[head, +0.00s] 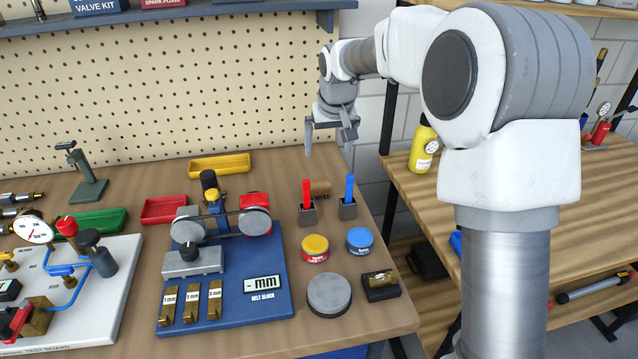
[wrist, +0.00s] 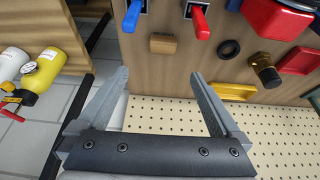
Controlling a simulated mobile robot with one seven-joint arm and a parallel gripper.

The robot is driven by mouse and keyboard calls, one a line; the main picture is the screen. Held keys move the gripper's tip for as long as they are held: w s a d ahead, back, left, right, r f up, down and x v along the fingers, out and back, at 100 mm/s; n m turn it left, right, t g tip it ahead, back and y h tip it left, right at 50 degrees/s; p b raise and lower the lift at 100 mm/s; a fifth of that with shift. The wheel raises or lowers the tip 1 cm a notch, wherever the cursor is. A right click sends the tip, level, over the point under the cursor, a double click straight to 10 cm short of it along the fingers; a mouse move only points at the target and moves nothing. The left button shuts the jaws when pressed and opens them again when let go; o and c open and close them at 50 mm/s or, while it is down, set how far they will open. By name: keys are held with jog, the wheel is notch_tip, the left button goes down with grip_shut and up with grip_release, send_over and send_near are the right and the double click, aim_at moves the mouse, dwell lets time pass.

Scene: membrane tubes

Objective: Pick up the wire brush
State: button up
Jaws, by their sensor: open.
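A small brown wooden block, which looks like the wire brush (head: 321,188), lies on the workbench near its back right edge, behind two small grey holders. It also shows in the wrist view (wrist: 163,43), beyond the fingertips and roughly between their lines. No bristles can be made out. My gripper (head: 329,150) is above and behind the block, near the pegboard, with its fingers pointing down. In the wrist view my gripper (wrist: 158,74) is wide open with nothing between its fingers.
A red-handled tool (head: 306,194) and a blue-handled tool (head: 349,190) stand in the holders just in front of the block. A yellow tray (head: 219,166) lies to the left by the pegboard (head: 200,90). A yellow bottle (head: 423,146) stands on the bench at right.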

jog(key=x, duration=0.2)
jog(key=b, duration=0.1)
send_near(319, 183)
jog(key=x, duration=0.5)
jog(key=shift+d+f, duration=0.15)
jog(key=shift+d, duration=0.1)
jog(key=shift+a+b+x, duration=0.1)
jog(key=shift+b+x, duration=0.1)
jog(key=shift+x, duration=1.15)
jog(key=shift+a+b+x, duration=0.15)
jog(key=shift+x, duration=1.15)
jog(key=c, duration=1.3)
jog(key=shift+o, duration=0.2)
notch_tip(319, 183, up, 10)
jog(key=shift+r+p, duration=0.1)
jog(key=shift+p, duration=0.55)
